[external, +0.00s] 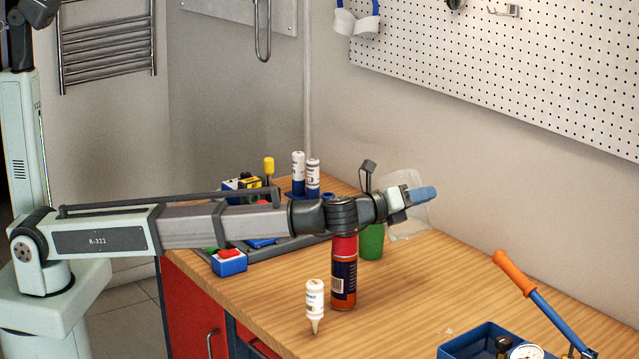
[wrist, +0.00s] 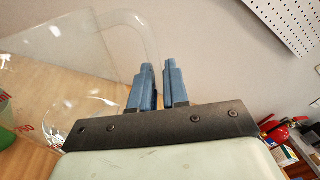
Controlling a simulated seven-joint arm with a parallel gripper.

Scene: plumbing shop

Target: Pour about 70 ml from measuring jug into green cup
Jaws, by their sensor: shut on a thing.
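The clear measuring jug (external: 408,222) is at the back of the bench, partly behind my gripper (external: 424,194). In the wrist view the jug (wrist: 75,55) fills the left side, with red markings and its handle running down to my gripper (wrist: 157,82). The blue fingers are shut on the handle. The jug looks slightly tilted; I cannot tell if its base touches the bench or how much liquid is in it. The green cup (external: 372,244) stands left of the jug, its top hidden by my arm. A sliver of the cup (wrist: 6,139) shows at the wrist view's left edge.
A red and blue can (external: 344,284) stands in front of the cup, with a white bottle (external: 314,300) nearer. A blue bin (external: 480,340) and an orange-handled tool (external: 515,274) are at front right. The wooden bench (external: 440,285) is clear between them.

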